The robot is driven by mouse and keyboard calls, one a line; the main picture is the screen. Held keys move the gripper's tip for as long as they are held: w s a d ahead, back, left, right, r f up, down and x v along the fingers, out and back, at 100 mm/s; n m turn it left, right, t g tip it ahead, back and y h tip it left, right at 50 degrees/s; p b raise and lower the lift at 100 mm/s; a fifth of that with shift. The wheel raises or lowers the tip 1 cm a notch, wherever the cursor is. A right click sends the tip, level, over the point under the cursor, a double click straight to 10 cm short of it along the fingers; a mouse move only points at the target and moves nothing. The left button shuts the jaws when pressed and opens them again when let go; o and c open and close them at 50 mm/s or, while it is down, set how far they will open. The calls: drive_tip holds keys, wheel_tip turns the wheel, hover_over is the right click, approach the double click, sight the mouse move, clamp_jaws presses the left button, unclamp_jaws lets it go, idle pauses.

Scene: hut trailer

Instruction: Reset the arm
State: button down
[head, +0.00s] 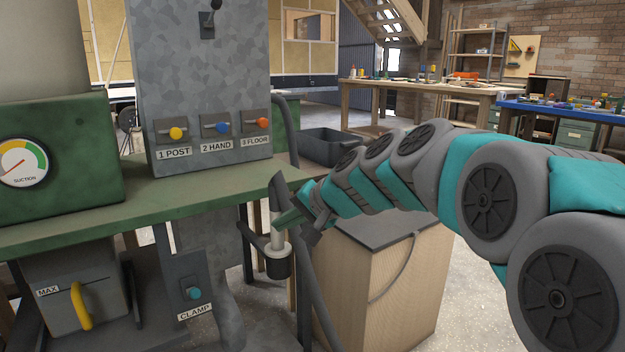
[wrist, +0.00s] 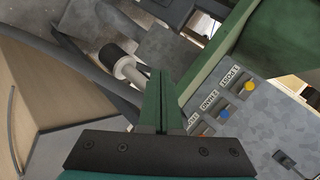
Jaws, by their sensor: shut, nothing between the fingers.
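My gripper (head: 286,217) is at the end of my teal and grey arm, which reaches in from the right in the head view. Its green fingers are pressed together and empty, as the wrist view also shows (wrist: 161,88). The fingertips are close to a pale cylinder (head: 277,236) in a black cup, beside the green bench's right end. In the wrist view this pale cylinder (wrist: 128,70) lies just left of the fingers. I cannot tell whether they touch.
The green bench (head: 205,190) carries a grey panel (head: 200,80) with yellow, blue and orange levers. A suction gauge (head: 24,163) is at left. A clamp button (head: 194,293) and yellow handle (head: 80,306) sit below. A hose and wooden cabinet (head: 385,290) stand near the gripper.

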drive_tip(key=s+d+f+n+g+h+p, duration=0.1)
drive_tip(key=s+d+f, duration=0.4)
drive_tip(key=s, duration=0.7)
drive_tip(key=s+d+f+n+g+h+p, duration=0.1)
drive_tip(key=s+d+f+g+h, duration=0.3)
drive_tip(key=s+d, duration=0.5)
drive_tip(key=s+d+f+n+g+h+p, duration=0.1)
drive_tip(key=s+d+f+g+h+p, duration=0.2)
drive_tip(key=s, duration=1.4)
drive_tip(key=d+f, duration=0.3)
drive_tip(key=d, duration=0.1)
drive_tip(key=shift+s+n+g, duration=0.25)
drive_tip(key=shift+n+g, duration=0.05)
drive_tip(key=c, duration=1.5)
unclamp_jaws()
drive_tip(key=shift+a, duration=0.1)
